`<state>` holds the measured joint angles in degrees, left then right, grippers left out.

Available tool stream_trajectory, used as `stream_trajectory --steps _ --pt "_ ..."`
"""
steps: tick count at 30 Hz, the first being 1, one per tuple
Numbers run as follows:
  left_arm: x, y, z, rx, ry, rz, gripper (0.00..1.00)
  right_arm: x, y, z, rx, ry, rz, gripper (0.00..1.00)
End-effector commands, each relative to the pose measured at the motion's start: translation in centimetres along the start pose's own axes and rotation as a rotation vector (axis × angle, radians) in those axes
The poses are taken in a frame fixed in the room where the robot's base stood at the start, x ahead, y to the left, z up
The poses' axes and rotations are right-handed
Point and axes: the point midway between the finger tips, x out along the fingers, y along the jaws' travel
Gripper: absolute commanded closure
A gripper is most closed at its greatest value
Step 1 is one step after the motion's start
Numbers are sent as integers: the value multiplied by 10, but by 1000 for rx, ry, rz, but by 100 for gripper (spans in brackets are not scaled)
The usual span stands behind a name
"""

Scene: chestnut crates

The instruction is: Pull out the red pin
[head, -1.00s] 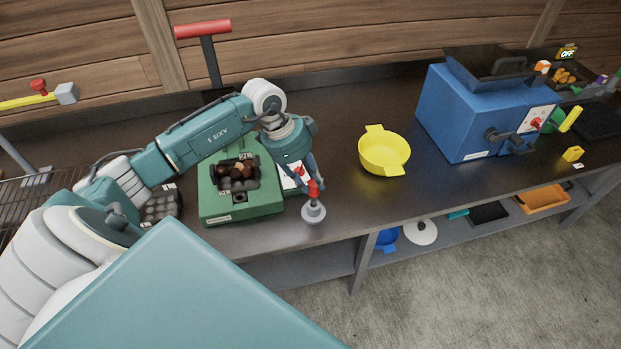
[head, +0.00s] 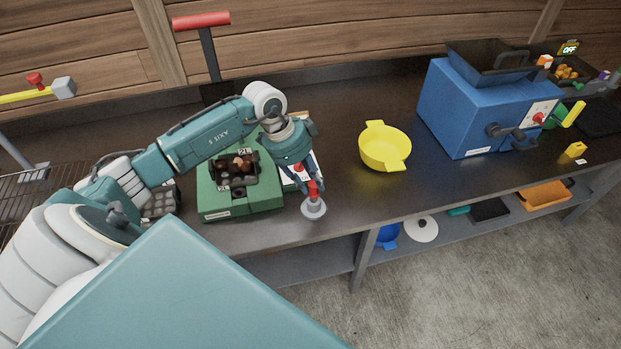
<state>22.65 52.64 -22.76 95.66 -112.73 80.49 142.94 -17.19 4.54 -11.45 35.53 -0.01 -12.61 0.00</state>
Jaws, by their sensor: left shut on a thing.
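The red pin (head: 314,191) stands upright near the front edge of the bench, with a round grey disc (head: 313,209) at its foot. My left gripper (head: 312,184) points down over it from above. Its fingers are shut on the red upper part and partly hide it. I cannot tell whether the disc is part of the pin or a separate base. The green machine (head: 262,203), with a dark tray of brown chestnuts on top, is just left of the gripper. My right gripper is not in view.
A yellow two-handled bowl (head: 385,149) stands to the right, with free bench around it. A blue machine (head: 455,120) with a lever is farther right. A red T-handle (head: 201,20) rises at the back. A lower shelf holds an orange tray (head: 545,196).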

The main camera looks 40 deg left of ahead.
Motion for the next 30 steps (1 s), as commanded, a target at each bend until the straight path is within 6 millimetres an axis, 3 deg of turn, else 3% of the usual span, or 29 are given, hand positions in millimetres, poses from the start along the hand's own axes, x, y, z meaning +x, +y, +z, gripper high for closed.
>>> stream_trajectory --steps 30 --pt "25 0 9 0 1 0 100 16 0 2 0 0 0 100"
